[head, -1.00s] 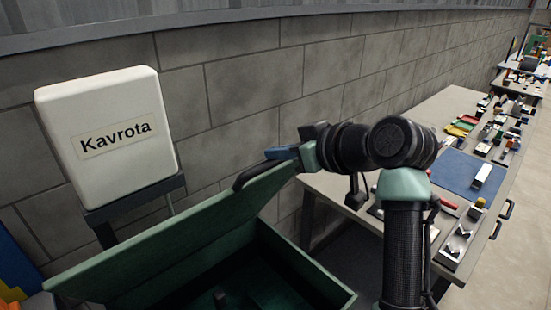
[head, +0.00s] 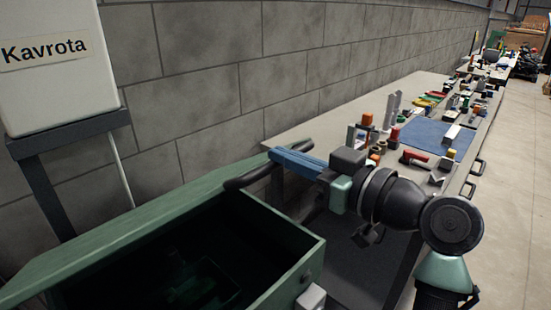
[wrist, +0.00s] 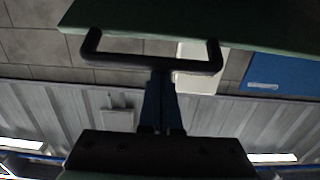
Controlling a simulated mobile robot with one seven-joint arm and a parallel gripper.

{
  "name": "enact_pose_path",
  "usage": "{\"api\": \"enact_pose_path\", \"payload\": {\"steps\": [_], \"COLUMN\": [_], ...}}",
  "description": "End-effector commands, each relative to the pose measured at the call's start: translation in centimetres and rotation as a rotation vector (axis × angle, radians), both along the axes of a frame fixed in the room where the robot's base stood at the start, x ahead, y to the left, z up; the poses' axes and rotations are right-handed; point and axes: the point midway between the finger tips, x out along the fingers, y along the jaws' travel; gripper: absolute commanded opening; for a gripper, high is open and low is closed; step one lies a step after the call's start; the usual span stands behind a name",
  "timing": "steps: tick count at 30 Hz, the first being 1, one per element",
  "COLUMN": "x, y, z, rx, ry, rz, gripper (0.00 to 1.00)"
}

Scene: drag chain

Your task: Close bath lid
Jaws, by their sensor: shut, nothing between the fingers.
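The green bath (head: 292,262) is at the lower left in the head view, with its dark inside showing. Its green lid (head: 120,235) stands raised along the wall side, so the bath is open. A black bar handle (head: 247,177) sits at the lid's right end. In the wrist view the handle (wrist: 150,64) crosses in front of my fingertips, below the lid's green panel (wrist: 200,20). My gripper (head: 277,156) has blue fingers, shut and empty, right at the handle. The handle hides the tips in the wrist view, so I cannot tell whether they touch.
A white box labelled Kavrota (head: 55,70) stands on a dark stand (head: 65,140) at the left. A block wall (head: 200,60) runs behind the bath. A long workbench (head: 300,125) with many small items is to the right. Open floor (head: 515,200) lies beyond it.

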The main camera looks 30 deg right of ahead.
Motion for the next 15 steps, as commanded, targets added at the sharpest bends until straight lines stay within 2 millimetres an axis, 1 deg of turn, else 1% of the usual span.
{"api": "enact_pose_path", "payload": {"steps": [1,15], "x": [-0.4,-3.9], "y": [-0.2,-1.4], "z": [-2.1,-9.4], "rx": [0.007,0.065], "ry": [-0.016,-0.175], "rz": [-0.001,0.0], "gripper": [0.0,0.0]}}
